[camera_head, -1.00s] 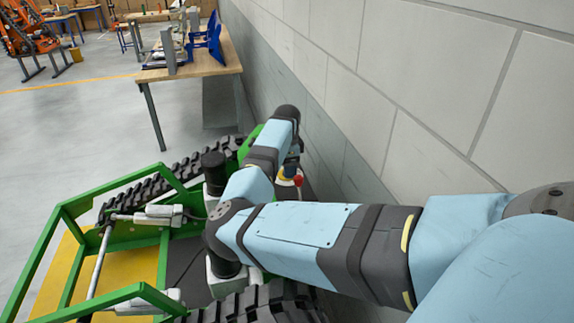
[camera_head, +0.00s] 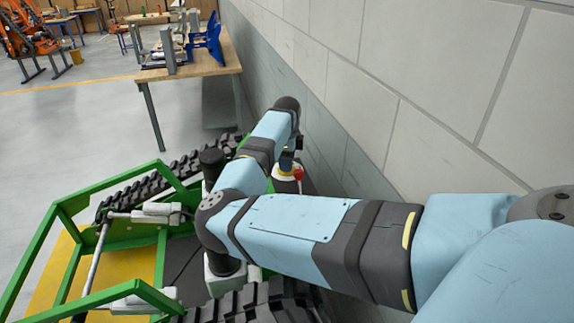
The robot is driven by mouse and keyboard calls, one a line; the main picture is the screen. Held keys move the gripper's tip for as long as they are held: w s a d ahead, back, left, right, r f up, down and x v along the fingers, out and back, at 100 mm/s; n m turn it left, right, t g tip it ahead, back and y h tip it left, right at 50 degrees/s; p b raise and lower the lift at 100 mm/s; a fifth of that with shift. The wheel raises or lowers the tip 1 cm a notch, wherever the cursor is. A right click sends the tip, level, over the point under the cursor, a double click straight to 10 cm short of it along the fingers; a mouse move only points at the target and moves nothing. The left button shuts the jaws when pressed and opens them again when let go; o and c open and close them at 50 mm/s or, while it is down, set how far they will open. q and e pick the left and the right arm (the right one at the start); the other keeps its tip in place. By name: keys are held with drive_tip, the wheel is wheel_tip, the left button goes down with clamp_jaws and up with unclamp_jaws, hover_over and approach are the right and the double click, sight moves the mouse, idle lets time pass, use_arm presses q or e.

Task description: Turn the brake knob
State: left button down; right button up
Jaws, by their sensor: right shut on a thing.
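The green tracked carrier (camera_head: 162,238) stands at lower left, with black tracks and a yellow deck. My right arm reaches over it from the right. Its gripper (camera_head: 291,163) is small and partly hidden behind my own arm links, beyond the carrier's near side, by the wall. It points down and is shut on the brake knob. A red part (camera_head: 299,174) shows at its fingertips, above a pale round base with a yellow band. The fingers' exact hold on the knob is too small to make out. My left gripper is out of view.
A grey block wall (camera_head: 420,90) runs close along the right of the gripper. A wooden workbench (camera_head: 190,70) with blue and grey items stands beyond the carrier. The floor at left is free. Orange machines stand far back left.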

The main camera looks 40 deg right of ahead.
drive_tip(key=shift+m+b, duration=1.15)
drive_tip(key=shift+m, duration=0.55)
drive_tip(key=o, duration=0.9)
drive_tip(key=shift+r, duration=0.15)
wheel_tip(320, 180, up, 14)
drive_tip(key=shift+f+b, duration=0.15)
drive_tip(key=shift+b, duration=0.85)
drive_tip(key=shift+a+f, duration=0.1)
drive_tip(key=shift+f, duration=0.05)
